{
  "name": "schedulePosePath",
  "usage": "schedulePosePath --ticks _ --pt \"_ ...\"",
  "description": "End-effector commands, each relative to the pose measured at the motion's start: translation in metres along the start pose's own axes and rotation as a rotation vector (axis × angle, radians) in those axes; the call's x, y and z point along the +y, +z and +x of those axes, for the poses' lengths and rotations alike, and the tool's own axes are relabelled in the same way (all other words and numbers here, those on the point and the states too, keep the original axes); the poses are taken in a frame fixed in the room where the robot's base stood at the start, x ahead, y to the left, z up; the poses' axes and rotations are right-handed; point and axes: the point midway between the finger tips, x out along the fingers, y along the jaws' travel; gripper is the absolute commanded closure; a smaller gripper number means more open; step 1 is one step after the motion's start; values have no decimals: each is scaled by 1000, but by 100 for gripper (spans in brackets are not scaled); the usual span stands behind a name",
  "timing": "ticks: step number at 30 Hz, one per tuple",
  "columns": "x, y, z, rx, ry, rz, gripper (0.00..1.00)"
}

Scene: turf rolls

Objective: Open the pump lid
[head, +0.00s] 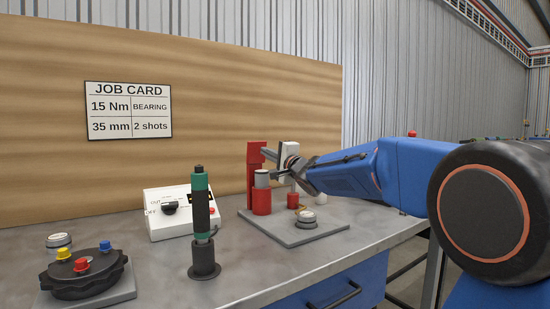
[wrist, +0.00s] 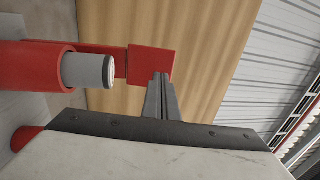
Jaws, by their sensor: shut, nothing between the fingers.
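A black round housing (head: 85,272), which looks like the pump, sits on a grey plate at the front left of the bench. Its flat round top looks like a closed lid and carries yellow, red and blue knobs. My gripper (head: 283,168) is far to its right, over the plate with the red stand. In the wrist view my gripper (wrist: 160,95) shows its two fingers together, with nothing between them. The pump does not show in the wrist view.
A red stand (head: 253,170) and a red cylinder (head: 262,202) with a grey top are close to my gripper. A green-and-black tool (head: 200,205) stands upright between pump and stand. A white switch box (head: 172,222) is behind it. A wooden board (head: 230,90) backs the bench.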

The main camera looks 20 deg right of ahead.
Motion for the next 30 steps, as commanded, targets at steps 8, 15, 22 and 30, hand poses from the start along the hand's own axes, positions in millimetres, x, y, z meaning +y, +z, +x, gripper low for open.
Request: schedulePosePath --ticks 8,15,22,30 --pt "0 0 27 -1 0 1 100" --pt "0 0 31 0 0 1 100" --pt "-1 0 32 0 0 1 100" --pt "-9 0 48 0 -1 1 100"
